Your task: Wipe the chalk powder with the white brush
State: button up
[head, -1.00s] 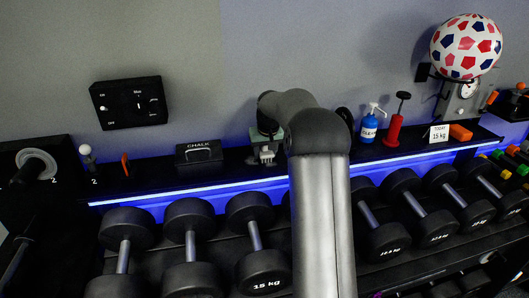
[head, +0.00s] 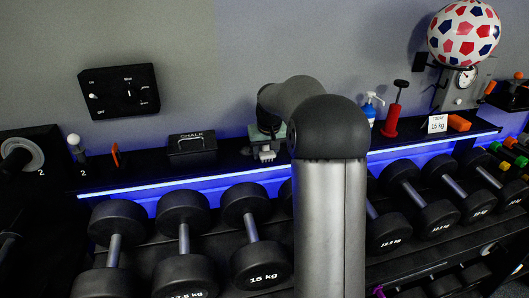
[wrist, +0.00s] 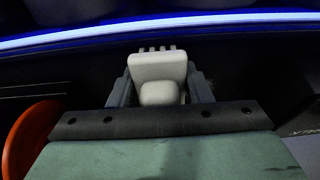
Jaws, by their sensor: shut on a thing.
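My gripper (head: 266,150) is low over the black shelf, right of the chalk box. In the wrist view its two grey fingers (wrist: 160,92) are shut on the white brush (wrist: 158,68), one on each side. The brush's pale block points away from the wrist camera, with short teeth or bristles at its far end. In the head view, the brush (head: 266,156) shows as a small pale piece below the gripper. I cannot tell whether it touches the shelf. I cannot make out chalk powder in either view.
The black chalk box (head: 192,146) stands left of the gripper, and an orange piece (head: 116,155) further left. A blue-and-white bottle (head: 370,110) and red pump (head: 392,118) stand right of my arm. Dumbbells (head: 255,235) fill the rack in front. A round orange-red object (wrist: 35,135) is near the gripper.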

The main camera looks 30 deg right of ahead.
jog(key=shift+s+f, duration=0.15)
jog(key=shift+s, duration=0.05)
jog(key=shift+r+p, duration=2.3)
jog(key=shift+r, duration=0.8)
jog(key=shift+r, duration=0.1)
jog(key=shift+a+r+p, duration=0.1)
jog(key=shift+r+p, duration=1.1)
jog(key=shift+r, duration=0.3)
